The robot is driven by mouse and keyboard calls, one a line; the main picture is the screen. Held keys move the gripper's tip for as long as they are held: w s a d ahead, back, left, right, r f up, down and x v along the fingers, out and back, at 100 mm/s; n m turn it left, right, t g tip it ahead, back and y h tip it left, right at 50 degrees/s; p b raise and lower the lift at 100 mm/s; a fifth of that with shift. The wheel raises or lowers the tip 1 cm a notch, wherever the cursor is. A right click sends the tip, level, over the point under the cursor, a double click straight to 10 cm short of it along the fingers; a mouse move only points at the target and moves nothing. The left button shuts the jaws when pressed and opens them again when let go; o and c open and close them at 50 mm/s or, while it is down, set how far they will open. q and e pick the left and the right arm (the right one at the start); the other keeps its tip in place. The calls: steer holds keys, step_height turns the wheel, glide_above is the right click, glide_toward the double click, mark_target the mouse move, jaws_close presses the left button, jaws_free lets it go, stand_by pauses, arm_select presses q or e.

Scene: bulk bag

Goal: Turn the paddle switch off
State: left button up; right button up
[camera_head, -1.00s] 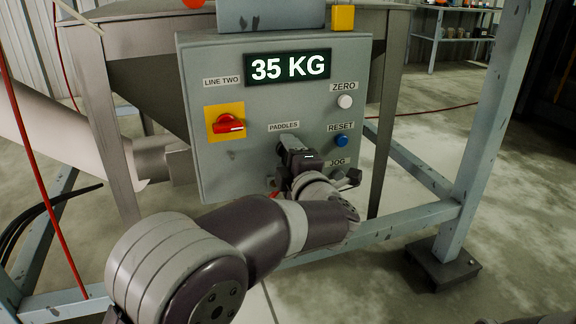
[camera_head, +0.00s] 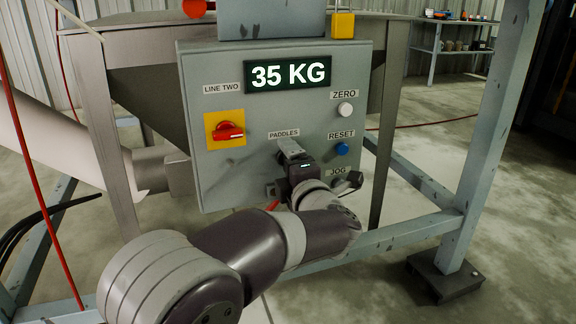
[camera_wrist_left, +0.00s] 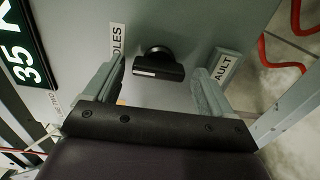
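The grey control panel (camera_head: 222,178) stands ahead, with the PADDLES label (camera_head: 284,133) at its middle. My left gripper (camera_head: 290,148) is in front of the panel just below that label and hides the paddle switch in the head view. In the left wrist view the paddle switch (camera_wrist_left: 160,65) is a black knob with a white mark on the left part of its handle. My left gripper (camera_wrist_left: 163,84) is open there, one finger on either side of the knob, with visible gaps and no contact. My right gripper is not in view.
The panel also carries a red LINE TWO switch (camera_head: 228,131) on a yellow plate, a white ZERO button (camera_head: 345,109) and a blue RESET button (camera_head: 342,148). The JOG control is partly covered by my wrist. A blue-grey frame post (camera_head: 487,150) stands at right. A FAULT label (camera_wrist_left: 222,68) shows in the wrist view.

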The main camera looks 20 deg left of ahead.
arm_select(q)
steer(key=p+v, duration=0.4)
steer(key=v, duration=0.8)
steer(key=shift+s+d, duration=0.2)
steer(key=shift+s, duration=0.05)
